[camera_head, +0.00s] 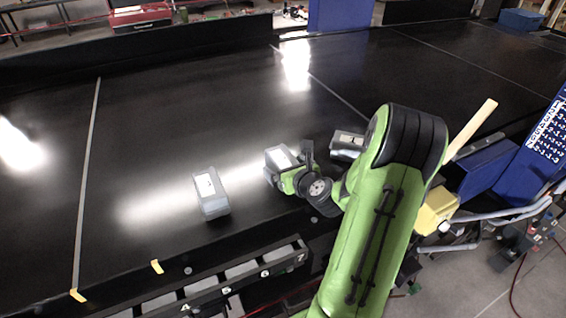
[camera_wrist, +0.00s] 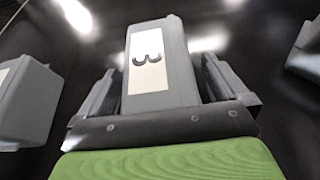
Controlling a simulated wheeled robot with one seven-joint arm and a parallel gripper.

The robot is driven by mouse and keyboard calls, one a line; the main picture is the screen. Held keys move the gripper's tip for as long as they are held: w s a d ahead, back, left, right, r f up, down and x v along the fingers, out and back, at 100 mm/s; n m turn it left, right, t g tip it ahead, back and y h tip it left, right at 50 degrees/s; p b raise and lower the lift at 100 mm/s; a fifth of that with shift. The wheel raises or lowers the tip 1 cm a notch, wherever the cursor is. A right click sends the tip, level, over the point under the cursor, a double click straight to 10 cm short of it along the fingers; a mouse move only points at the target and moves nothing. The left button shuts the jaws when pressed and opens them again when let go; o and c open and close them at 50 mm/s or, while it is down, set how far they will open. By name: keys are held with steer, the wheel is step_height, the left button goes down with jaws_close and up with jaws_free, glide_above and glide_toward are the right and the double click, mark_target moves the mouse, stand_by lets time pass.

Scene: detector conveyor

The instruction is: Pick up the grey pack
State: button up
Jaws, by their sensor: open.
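Three grey packs with white labels lie on the black conveyor. The middle grey pack (camera_head: 278,156) is at my gripper (camera_head: 288,167), partly hidden by it in the head view. In the wrist view this pack (camera_wrist: 180,85) carries a label with a dark 3 and lies between the two fingers of my gripper (camera_wrist: 161,72). The fingers are open, one on each side, with narrow gaps showing. Another grey pack (camera_head: 211,195) lies to the left; it also shows in the wrist view (camera_wrist: 30,105). A third grey pack (camera_head: 346,141) lies to the right, partly behind my arm.
The black conveyor (camera_head: 150,130) has wide free room left of and behind the packs. A numbered rack (camera_head: 225,280) runs along the front edge. A yellow block (camera_head: 436,212), blue boxes (camera_head: 487,168) and a wooden stick (camera_head: 472,128) stand at the right.

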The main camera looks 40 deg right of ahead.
steer(key=shift+w+d+f, duration=0.1)
steer(key=shift+w+f, duration=0.05)
steer(key=shift+w, duration=0.15)
steer(key=shift+s, duration=0.15)
steer(key=shift+c, duration=1.3)
steer(key=c, duration=1.2)
